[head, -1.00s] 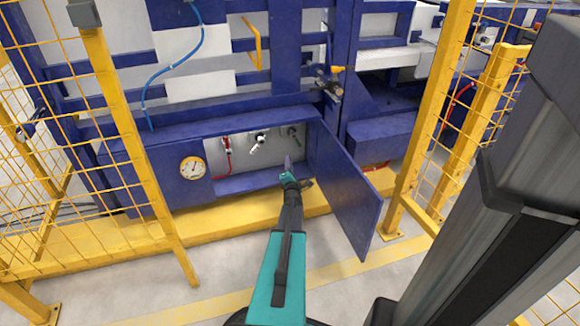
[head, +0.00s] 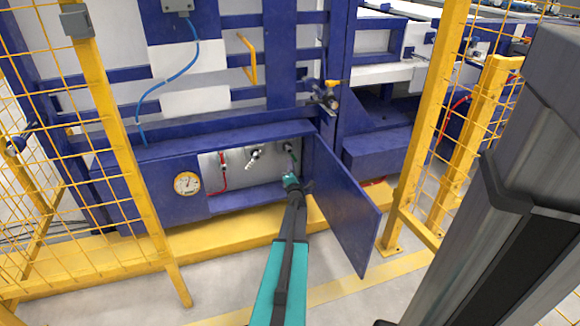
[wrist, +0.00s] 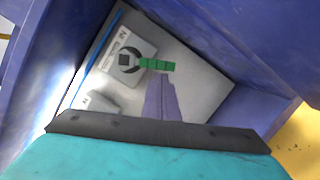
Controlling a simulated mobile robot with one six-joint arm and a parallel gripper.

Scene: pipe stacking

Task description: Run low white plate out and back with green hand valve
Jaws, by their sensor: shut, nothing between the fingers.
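The green hand valve (wrist: 157,65) shows in the wrist view as a green handle on a dark round fitting, on a grey-white panel inside the blue cabinet. In the head view the valve (head: 289,148) is small and dark, rightmost in the cabinet opening. My gripper (wrist: 160,80) is shut and empty; its purple-grey fingers point at the panel, just below the green handle in the picture. I cannot tell whether they touch it. In the head view my gripper (head: 291,166) reaches into the opening. The low white plate (head: 190,106) is between blue rails above the cabinet.
The open blue cabinet door (head: 343,205) stands close to the right of my arm. A red valve (head: 222,160), a white-handled valve (head: 254,158) and a gauge (head: 187,183) are to the left. Yellow fence posts (head: 127,150) flank the area.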

